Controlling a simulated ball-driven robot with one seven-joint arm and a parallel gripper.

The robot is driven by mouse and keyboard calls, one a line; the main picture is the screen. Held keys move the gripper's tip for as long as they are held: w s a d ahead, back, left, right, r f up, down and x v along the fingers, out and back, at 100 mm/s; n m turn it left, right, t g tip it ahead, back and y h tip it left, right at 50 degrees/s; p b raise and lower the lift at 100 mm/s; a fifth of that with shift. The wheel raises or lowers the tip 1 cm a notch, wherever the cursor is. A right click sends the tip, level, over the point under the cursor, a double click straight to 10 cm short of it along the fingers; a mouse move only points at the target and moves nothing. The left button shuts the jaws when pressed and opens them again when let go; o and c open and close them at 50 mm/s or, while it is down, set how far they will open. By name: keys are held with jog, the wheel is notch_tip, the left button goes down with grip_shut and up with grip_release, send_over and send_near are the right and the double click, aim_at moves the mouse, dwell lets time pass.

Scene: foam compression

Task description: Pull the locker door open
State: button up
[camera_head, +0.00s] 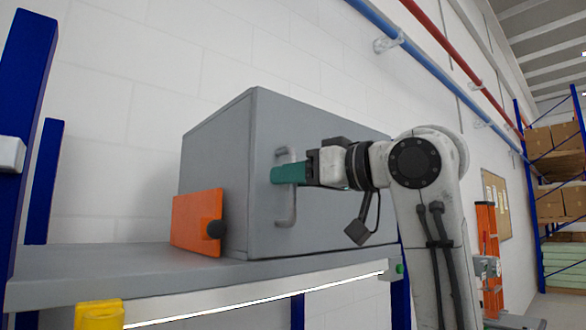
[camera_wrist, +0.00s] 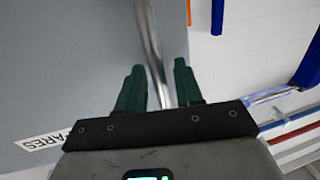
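The grey locker (camera_head: 217,150) stands on a shelf in the head view. Its door (camera_head: 335,212) looks flush with the box, with no gap visible. A vertical metal bar handle (camera_head: 285,212) is on the door; it also shows in the wrist view (camera_wrist: 151,35). My gripper (camera_head: 276,174) is at the handle, coming from the right. In the wrist view, its two green fingers (camera_wrist: 159,68) stand apart with the handle between them, and a gap shows beside the bar. Whether a finger touches the bar cannot be told.
An orange plate (camera_head: 196,221) with a black knob stands at the locker's left side. The grey shelf (camera_head: 90,262) has a yellow piece (camera_head: 99,315) at its front edge. A blue post (camera_head: 30,100) is at left. Partly seen lettering (camera_wrist: 42,141) marks the door.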

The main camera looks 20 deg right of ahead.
jog(key=shift+w, duration=0.2)
grip_shut()
dwell(0.5)
